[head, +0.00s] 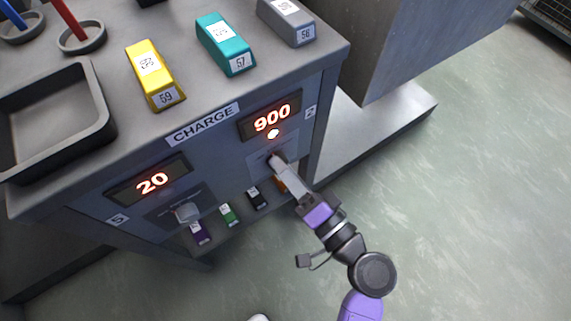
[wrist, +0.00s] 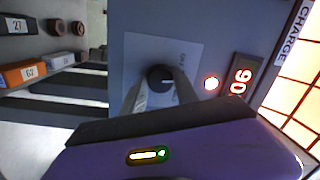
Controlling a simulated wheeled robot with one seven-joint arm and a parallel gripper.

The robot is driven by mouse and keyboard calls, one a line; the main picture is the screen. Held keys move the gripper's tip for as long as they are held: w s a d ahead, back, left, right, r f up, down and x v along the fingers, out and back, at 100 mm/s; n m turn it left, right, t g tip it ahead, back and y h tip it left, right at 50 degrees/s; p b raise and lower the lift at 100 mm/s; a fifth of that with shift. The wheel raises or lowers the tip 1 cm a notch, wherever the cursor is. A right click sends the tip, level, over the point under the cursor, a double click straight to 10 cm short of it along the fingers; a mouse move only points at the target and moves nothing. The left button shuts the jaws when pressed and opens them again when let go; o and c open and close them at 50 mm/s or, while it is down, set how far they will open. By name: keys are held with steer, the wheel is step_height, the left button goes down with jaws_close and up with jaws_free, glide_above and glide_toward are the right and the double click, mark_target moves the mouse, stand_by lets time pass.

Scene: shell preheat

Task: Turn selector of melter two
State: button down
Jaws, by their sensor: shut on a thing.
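My gripper (head: 277,160) reaches the front of a grey cabinet (head: 225,160) and is shut on the round dark selector knob (wrist: 160,76) on the right-hand panel. In the wrist view one finger lies on each side of the knob, and a light pointer line on it points right, toward the lamp. In the head view the gripper hides this knob. Above it a display (head: 271,117) reads 900, with a small lit lamp (head: 273,134) below. A tag (head: 310,112) beside it seems to read 2.
The left panel has a display (head: 150,182) reading 20 and its own selector (head: 187,212). Yellow (head: 155,77), teal (head: 226,46) and grey (head: 287,22) blocks and a dark tray (head: 104,110) are on top. Small coloured blocks sit low in front. Floor at right is clear.

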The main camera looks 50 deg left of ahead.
steer(key=shift+m+p, duration=0.4)
steer(key=shift+m, duration=0.5)
steer(key=c, duration=0.9)
jaws_free()
steer(key=shift+d+f+p, duration=0.2)
steer(key=shift+d+p, duration=0.5)
steer(key=shift+d, duration=3.2)
